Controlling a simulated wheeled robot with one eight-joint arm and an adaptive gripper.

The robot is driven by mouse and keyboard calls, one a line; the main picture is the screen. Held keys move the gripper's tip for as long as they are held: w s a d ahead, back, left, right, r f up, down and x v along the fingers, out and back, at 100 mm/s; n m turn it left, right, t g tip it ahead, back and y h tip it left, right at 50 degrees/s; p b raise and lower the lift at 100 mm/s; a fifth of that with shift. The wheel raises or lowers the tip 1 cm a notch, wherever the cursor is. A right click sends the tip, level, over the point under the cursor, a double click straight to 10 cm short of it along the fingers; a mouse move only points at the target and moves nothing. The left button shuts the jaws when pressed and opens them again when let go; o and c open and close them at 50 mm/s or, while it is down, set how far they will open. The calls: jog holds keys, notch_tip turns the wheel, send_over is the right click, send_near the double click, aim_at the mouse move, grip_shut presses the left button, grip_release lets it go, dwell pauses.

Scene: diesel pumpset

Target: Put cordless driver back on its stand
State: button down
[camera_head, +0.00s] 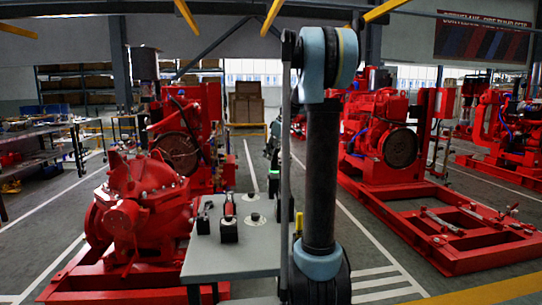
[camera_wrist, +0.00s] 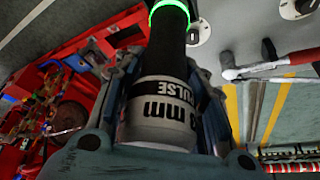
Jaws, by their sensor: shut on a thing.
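My gripper (camera_wrist: 165,82) is shut around a thick cylinder, which I take to be the cordless driver (camera_wrist: 160,105). It has a pale grey band lettered "mm" and "PULSE", a black upper part and a glowing green ring. A finger presses on each side. In the head view, my arm hides most of the gripper and driver; a small green glow shows beside it. Below is a grey-topped table (camera_head: 235,262). On it stand a red-and-black item on a black block (camera_head: 229,231) and a pale disc with a dark centre (camera_head: 255,218). I cannot tell which is the driver's stand.
A small dark item (camera_head: 203,224) stands at the table's left. A red pump (camera_head: 145,205) is close on the left, and a red engine skid (camera_head: 440,240) lies on the right. In the wrist view, a metal tool with a red handle (camera_wrist: 265,68) lies at right.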

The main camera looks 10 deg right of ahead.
jog(key=shift+f, duration=0.95)
dwell(1.0)
jog(key=c, duration=0.9)
grip_release()
jog(key=shift+c, duration=0.2)
jog(key=v, duration=1.1)
jog(key=shift+r, duration=0.4)
jog(key=shift+s+d, duration=0.1)
jog(key=shift+s, duration=0.1)
